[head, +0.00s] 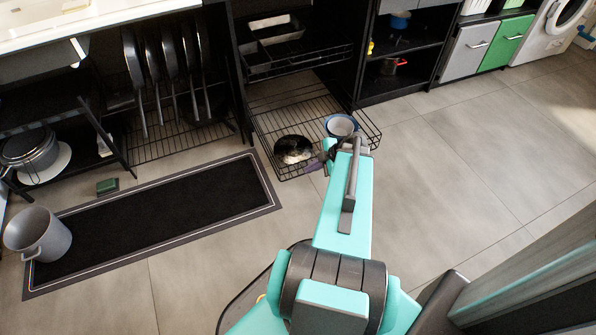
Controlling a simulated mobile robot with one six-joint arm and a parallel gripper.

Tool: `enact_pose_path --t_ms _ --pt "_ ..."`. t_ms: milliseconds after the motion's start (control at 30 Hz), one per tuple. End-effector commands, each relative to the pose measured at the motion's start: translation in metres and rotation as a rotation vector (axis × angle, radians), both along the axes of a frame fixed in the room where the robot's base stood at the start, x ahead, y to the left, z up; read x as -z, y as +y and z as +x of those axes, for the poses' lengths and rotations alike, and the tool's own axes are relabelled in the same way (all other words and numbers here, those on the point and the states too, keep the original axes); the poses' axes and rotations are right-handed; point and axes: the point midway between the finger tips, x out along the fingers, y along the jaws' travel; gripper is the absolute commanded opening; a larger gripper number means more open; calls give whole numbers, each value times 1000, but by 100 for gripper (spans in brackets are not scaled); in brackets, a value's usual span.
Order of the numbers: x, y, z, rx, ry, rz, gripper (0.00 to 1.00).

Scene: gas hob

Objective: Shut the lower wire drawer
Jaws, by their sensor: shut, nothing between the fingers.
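The lower wire drawer (266,123) is pulled out from the dark cabinet, low over the floor. A dark pan (293,149) lies in it at the front left, and a blue-rimmed bowl (341,125) sits at its right. My teal arm reaches from the bottom and covers part of the drawer's front edge. My gripper (309,167) is small and dark, shut and empty, at the drawer's front edge just right of the pan. I cannot tell whether it touches the wire.
An upper wire drawer (290,62) with a tray sits above in the cabinet. Hanging pans (165,65) are at the left. A black mat (160,215), a grey pot (37,234) and a green sponge (107,186) are on the floor. The floor at the right is clear.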

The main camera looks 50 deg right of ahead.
Motion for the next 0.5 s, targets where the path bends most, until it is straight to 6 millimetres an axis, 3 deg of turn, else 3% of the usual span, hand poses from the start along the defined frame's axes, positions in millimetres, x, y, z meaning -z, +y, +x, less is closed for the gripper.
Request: enact_pose_path --t_ms 200,500 --pt "1 -24 -8 -22 -50 -60 0" --pt "0 -26 -9 -26 -55 -67 0"
